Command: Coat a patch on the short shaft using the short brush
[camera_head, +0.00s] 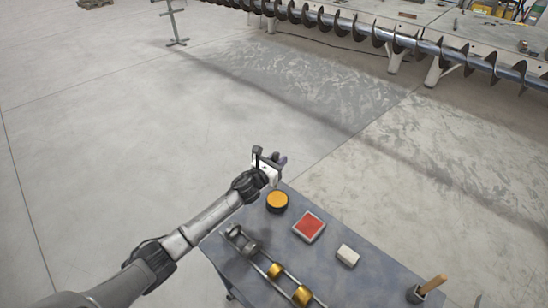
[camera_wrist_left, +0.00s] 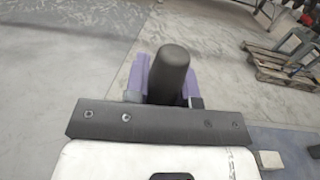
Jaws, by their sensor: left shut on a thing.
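My left gripper (camera_head: 274,162) is above the far left end of the blue table (camera_head: 375,280). In the left wrist view its purple fingers (camera_wrist_left: 163,78) are shut on a dark, round-ended cylindrical thing (camera_wrist_left: 172,70). I cannot tell whether this is the short brush. A wooden handle (camera_head: 434,284) stands tilted in a dark holder (camera_head: 415,294) at the table's right. A low assembly of rods with yellow rollers (camera_head: 302,295) and a dark grey end piece (camera_head: 236,234) lies at the table's left; I cannot tell whether it is the short shaft. My right gripper is not in view.
On the table are an orange-topped round container (camera_head: 277,201), a red pad in a pale tray (camera_head: 309,226) and a white block (camera_head: 347,255). A long auger (camera_head: 440,48) on supports crosses the back. The concrete floor between is clear. A wooden pallet (camera_wrist_left: 283,66) shows in the wrist view.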

